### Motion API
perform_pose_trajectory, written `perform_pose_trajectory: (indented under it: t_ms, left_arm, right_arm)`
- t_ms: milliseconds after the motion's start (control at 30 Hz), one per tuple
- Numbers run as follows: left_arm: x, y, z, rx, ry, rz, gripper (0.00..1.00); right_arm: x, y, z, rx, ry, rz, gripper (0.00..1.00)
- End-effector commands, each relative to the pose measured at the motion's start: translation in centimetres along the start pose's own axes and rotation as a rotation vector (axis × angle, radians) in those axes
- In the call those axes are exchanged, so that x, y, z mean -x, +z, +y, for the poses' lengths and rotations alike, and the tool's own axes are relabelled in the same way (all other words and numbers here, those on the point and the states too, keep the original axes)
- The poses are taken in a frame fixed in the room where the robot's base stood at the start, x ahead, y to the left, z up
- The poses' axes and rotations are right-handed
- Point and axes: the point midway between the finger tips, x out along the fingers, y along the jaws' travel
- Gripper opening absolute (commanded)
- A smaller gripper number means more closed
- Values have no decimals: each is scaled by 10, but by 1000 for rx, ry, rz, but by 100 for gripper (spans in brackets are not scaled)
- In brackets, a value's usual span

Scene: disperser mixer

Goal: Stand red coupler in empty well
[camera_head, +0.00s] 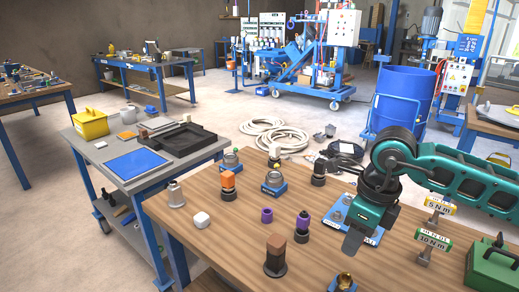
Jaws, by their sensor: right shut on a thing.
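My right gripper (353,243) hangs low over the front right of the wooden table, fingers pointing down. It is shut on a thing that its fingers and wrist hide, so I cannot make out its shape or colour. No clearly red coupler shows elsewhere. A blue plate (374,238) with grey round parts lies just behind the gripper and is partly covered by it; I cannot tell whether it has an empty well. My left gripper is not in view.
Torque-labelled tools (433,240) and a green box (492,268) are at the right. A grey cart (105,155) stands beyond.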

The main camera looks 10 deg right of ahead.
Motion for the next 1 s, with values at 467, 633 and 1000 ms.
perform_pose_trajectory:
  t_ms: [467,633,1000]
  left_arm:
    - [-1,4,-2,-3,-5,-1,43]
    - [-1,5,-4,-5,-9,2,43]
    - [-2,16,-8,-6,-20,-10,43]
  right_arm:
    - [-6,13,16,662,82,-1,0]
    - [-9,18,24,1007,124,0,0]
    - [-13,31,42,1784,217,2,0]
